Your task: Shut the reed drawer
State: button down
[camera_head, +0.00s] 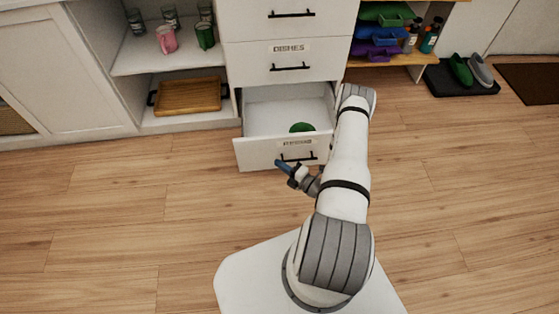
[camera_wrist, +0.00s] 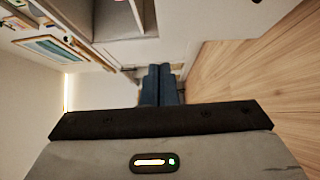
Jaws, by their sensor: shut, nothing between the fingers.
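The bottom drawer (camera_head: 255,157) of the white cabinet is pulled out, with its inside visible from above. Its label is too blurred and covered to read fully; its front carries a black bar handle (camera_head: 297,158). A green round thing (camera_head: 301,128) lies inside it. My gripper (camera_head: 280,164) has blue fingers, shut together and empty. In the head view the fingertips overlap the drawer front just left of the handle; I cannot tell whether they touch it. The closed fingers also show in the wrist view (camera_wrist: 160,80). My arm covers the drawer's right end.
The drawer labelled dishes (camera_head: 288,60) above is shut. Left is an open shelf with cups and a wooden tray (camera_head: 188,97). Right are coloured bins (camera_head: 383,30) and a dark mat with shoes (camera_head: 460,82). The wooden floor before the drawer's left side is clear.

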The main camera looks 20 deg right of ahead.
jog(key=b, duration=0.2)
send_near(255, 141)
jog(key=w+a, duration=0.1)
jog(key=a, duration=0.3)
jog(key=shift+w+d+r+b, duration=0.1)
jog(key=shift+w+d+b, duration=0.2)
jog(key=shift+w, duration=0.65)
jog(key=shift+w+d+r+b, duration=0.15)
jog(key=shift+w+d, duration=0.25)
jog(key=shift+w, duration=0.55)
